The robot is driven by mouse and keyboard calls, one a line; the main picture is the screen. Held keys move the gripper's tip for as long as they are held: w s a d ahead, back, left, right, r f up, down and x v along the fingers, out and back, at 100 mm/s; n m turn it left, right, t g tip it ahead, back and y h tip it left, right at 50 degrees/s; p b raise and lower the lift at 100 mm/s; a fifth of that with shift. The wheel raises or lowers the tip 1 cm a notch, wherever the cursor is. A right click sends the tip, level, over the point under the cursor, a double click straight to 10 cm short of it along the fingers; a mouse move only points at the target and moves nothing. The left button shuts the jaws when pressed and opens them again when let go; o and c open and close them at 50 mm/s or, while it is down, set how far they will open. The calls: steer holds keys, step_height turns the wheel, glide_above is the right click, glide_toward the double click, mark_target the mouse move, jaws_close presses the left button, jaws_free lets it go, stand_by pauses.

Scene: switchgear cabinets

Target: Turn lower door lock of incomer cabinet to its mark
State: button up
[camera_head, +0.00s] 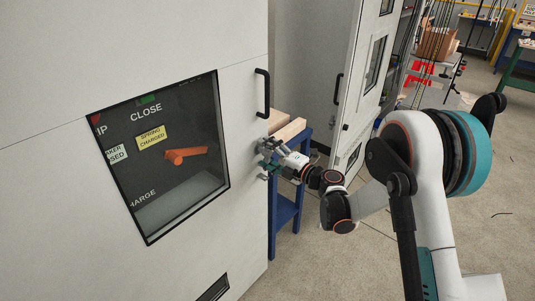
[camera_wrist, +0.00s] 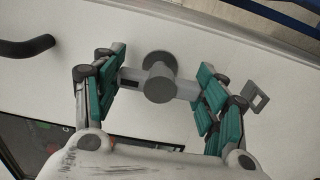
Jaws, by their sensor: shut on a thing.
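The door lock (camera_wrist: 160,82) is a grey round knob with a crossbar on the white cabinet door (camera_wrist: 130,28), in the middle of the wrist view. My gripper (camera_wrist: 158,85) has its teal-padded fingers on either side, shut on the two ends of the crossbar. The bar lies nearly level in that view, slightly lower at its right end. In the head view my gripper (camera_head: 272,154) is at the right edge of the cabinet door (camera_head: 247,150), below the black door handle (camera_head: 262,93), and hides most of the lock. I cannot make out the mark.
A small grey bracket (camera_wrist: 257,97) sits right of the fingers in the wrist view. The door has a dark window (camera_head: 165,155) with an orange lever (camera_head: 186,155). A blue stand (camera_head: 286,212) is close behind my gripper. Another cabinet door (camera_head: 365,85) stands open beyond.

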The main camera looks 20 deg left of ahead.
steer(key=o, duration=1.1)
steer(key=v, duration=1.2)
steer(key=shift+f, duration=0.1)
